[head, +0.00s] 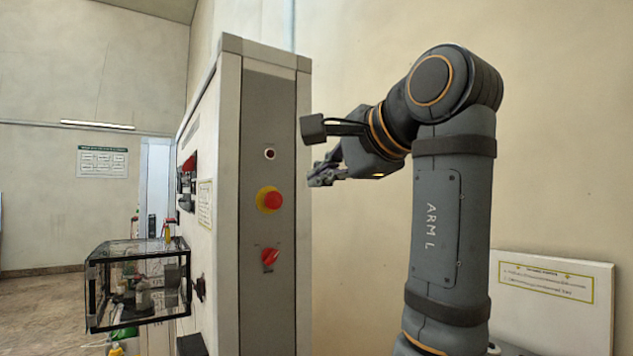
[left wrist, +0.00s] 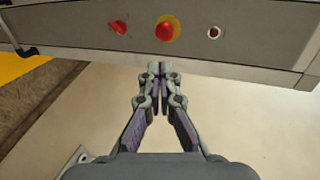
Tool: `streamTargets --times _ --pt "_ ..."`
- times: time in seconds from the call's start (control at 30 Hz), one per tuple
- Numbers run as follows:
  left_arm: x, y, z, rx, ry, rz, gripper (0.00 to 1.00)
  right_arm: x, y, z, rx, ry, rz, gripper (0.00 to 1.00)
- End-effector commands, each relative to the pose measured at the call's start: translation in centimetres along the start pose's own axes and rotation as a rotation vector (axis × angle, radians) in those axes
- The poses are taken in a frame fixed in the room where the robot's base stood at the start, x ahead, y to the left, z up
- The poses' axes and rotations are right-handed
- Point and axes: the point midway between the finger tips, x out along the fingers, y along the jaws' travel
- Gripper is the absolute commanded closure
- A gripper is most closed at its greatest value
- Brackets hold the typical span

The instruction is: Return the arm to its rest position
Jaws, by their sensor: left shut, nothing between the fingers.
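My left arm (head: 437,215), marked "ARM L", rises at the right of the head view and bends toward the cabinet. My left gripper (head: 316,179) is level with the cabinet's side panel, to the right of it. In the left wrist view the left gripper (left wrist: 160,68) is shut and empty, with its fingertips together. The tips point at the panel just below the red button on a yellow ring (left wrist: 167,28). Whether they touch the panel cannot be told. My right gripper is not in view.
The cabinet panel (head: 262,322) carries a red emergency button (head: 269,199), a red rotary switch (head: 269,257) and a small dark indicator (head: 270,154). A clear box (head: 138,285) juts from the cabinet's left face. A white board (head: 553,325) stands at lower right.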

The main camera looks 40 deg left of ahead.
Motion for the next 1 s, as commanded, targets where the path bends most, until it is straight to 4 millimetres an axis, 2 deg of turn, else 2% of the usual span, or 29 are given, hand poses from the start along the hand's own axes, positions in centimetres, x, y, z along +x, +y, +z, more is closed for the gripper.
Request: streamTargets --times 0.1,0.43,0.47,0.57,0.67,0.7,0.77,0.8,0.87,0.9,0.97,1.0 --pt "0.1 0.0 0.0 0.0 -0.001 0.0 1.0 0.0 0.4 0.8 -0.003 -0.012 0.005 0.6" --pt "0.3 0.1 -0.4 0.006 0.0 -0.002 1.0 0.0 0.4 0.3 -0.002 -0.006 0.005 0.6" --pt "0.6 0.3 -0.8 0.013 0.0 -0.004 1.0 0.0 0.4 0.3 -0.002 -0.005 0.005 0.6" --pt "3.0 1.9 -4.5 0.066 0.01 -0.025 1.0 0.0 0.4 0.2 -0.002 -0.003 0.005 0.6" --pt "7.1 5.5 -10.5 0.143 0.051 -0.052 1.0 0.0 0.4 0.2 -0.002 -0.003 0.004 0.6" --pt "8.8 7.5 -13.1 0.175 0.075 -0.058 1.0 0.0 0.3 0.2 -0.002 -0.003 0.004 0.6" --pt "11.3 10.9 -16.5 0.212 0.116 -0.06 1.0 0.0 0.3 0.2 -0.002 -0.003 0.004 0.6" --pt "12.9 13.4 -18.6 0.236 0.145 -0.054 1.0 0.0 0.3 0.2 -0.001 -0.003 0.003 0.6" --pt "15.1 17.5 -21.4 0.264 0.19 -0.04 1.0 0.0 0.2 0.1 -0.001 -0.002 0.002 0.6" --pt "16.6 20.4 -23.0 0.281 0.22 -0.026 1.0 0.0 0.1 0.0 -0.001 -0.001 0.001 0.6" --pt "18.6 25.0 -25.0 0.3 0.264 0.003 1.0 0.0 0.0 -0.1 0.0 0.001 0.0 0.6" --pt "19.8 28.2 -26.1 0.311 0.292 0.026 1.0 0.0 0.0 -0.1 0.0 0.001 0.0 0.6"
